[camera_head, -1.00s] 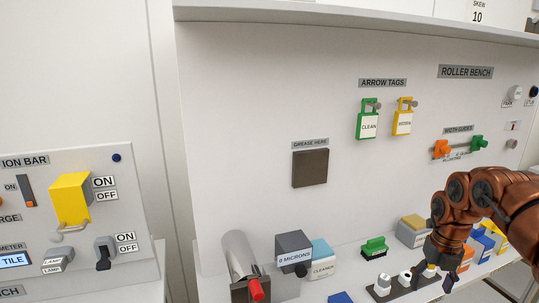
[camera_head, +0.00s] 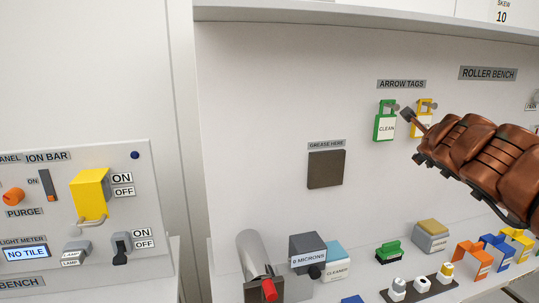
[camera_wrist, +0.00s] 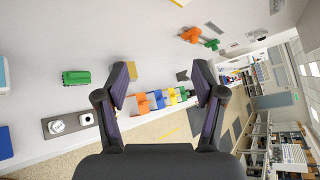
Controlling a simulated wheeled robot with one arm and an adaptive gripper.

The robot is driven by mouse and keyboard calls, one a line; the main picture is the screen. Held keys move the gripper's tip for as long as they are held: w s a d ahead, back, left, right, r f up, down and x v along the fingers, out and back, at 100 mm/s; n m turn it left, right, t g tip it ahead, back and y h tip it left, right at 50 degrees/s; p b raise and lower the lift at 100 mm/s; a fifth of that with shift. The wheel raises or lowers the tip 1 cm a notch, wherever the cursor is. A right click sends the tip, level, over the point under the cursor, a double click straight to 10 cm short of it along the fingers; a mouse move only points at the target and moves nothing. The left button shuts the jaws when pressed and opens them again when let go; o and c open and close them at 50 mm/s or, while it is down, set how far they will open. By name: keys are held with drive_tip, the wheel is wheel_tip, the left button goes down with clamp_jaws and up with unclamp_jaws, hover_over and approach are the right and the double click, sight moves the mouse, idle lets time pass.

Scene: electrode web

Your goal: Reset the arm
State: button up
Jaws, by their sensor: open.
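My copper-coloured arm reaches in from the right in the head view, with my gripper (camera_head: 412,117) at its left end, in front of the yellow arrow tag (camera_head: 423,106). The arm hides part of that tag and the panel to its right. In the wrist view my gripper (camera_wrist: 160,88) shows two dark fingers spread wide apart with nothing between them. Beyond them, lower down, lie the orange, blue and yellow clips (camera_wrist: 160,100) on the bench shelf. I cannot tell whether the gripper touches the yellow tag.
A green CLEAN tag (camera_head: 386,124) hangs left of the arm. The shelf below holds a roller (camera_head: 251,257), a grey block (camera_head: 309,250), a cleaner box (camera_head: 334,262) and a green brush (camera_head: 389,251). A switch panel (camera_head: 60,175) stands at the left. The wall between is mostly clear.

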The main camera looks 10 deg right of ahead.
drive_tip(key=w+a+r+n+t+y, duration=0.25)
drive_tip(key=a+r+n+y, duration=0.35)
drive_tip(key=a, duration=0.6)
drive_tip(key=w+a+r+n+t+y, duration=0.1)
drive_tip(key=a+r+n+t, duration=0.5)
drive_tip(key=a, duration=0.5)
drive_tip(key=s+a+f+n+g+y, duration=0.35)
drive_tip(key=a+f+n, duration=0.2)
drive_tip(key=a, duration=0.35)
drive_tip(key=s+a+f+n+g+y, duration=0.25)
drive_tip(key=a+f+n+y, duration=0.2)
drive_tip(key=a+n, duration=0.35)
drive_tip(key=s+a+f+n+g+h, duration=0.1)
drive_tip(key=s+a+f+n+g, duration=0.2)
drive_tip(key=s+f, duration=0.55)
drive_tip(key=s+a+f+n+g, duration=0.25)
drive_tip(key=s+f+g, duration=0.3)
drive_tip(key=f, duration=0.55)
drive_tip(key=s+d+f+g+h, duration=0.2)
drive_tip(key=s+d+f, duration=0.2)
drive_tip(key=s, duration=0.2)
drive_tip(key=s+d+f+n+g+h, duration=0.1)
drive_tip(key=s+d+f+g, duration=0.1)
drive_tip(key=s, duration=0.5)
drive_tip(key=s+d+f+g+h, duration=0.2)
drive_tip(key=s+d+f+g, duration=0.1)
drive_tip(key=s+d+f, duration=0.2)
drive_tip(key=shift+s+d+f+n+h, duration=0.3)
drive_tip(key=shift+s+d+f+n, duration=0.15)
drive_tip(key=shift+s, duration=0.6)
